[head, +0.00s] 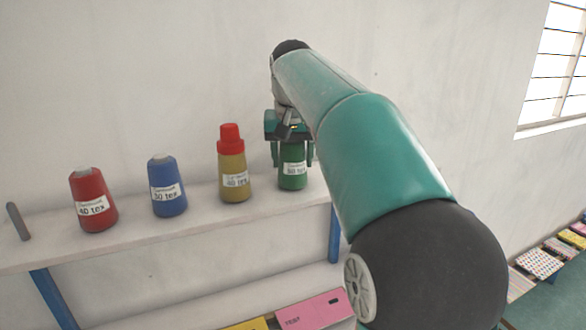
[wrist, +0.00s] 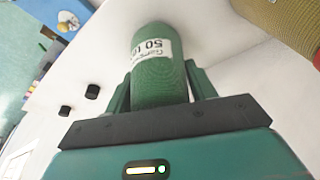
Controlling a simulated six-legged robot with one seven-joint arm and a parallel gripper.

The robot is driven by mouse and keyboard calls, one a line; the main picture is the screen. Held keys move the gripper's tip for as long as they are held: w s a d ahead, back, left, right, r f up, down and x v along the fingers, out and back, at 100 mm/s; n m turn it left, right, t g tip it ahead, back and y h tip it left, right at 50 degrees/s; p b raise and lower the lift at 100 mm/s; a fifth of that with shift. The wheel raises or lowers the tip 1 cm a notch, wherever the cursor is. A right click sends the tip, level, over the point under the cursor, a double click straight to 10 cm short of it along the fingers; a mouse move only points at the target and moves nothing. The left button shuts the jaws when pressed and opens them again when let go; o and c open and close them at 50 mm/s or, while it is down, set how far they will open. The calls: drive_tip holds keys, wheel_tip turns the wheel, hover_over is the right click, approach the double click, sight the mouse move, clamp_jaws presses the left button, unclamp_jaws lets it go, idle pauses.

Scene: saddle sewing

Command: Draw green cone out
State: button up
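The green thread cone (head: 292,177), with a white 50 tex label, stands upright at the right end of the white shelf (head: 140,235). In the wrist view the green cone (wrist: 160,78) fills the middle, between the two fingers. My gripper (head: 293,160) reaches down over the cone from above, with one finger on each side of it. In the wrist view my gripper (wrist: 158,75) has its fingers close to the cone's sides. Narrow gaps seem to show in the head view, so the fingers look open around it. The cone's top is hidden by the gripper.
A yellow cone with a red cap (head: 233,165) stands close left of the green one. A blue cone (head: 165,187) and a red cone (head: 92,201) stand farther left, then a grey peg (head: 17,221). A pink box (head: 315,309) sits below. The wall is close behind.

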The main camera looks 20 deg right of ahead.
drive_tip(key=c, duration=0.5)
drive_tip(key=shift+r, duration=0.15)
drive_tip(key=shift+r, duration=0.1)
drive_tip(key=shift+r, duration=0.65)
drive_tip(key=shift+r, duration=1.7)
drive_tip(key=shift+r, duration=0.7)
drive_tip(key=shift+r, duration=1.1)
drive_tip(key=shift+r, duration=1.95)
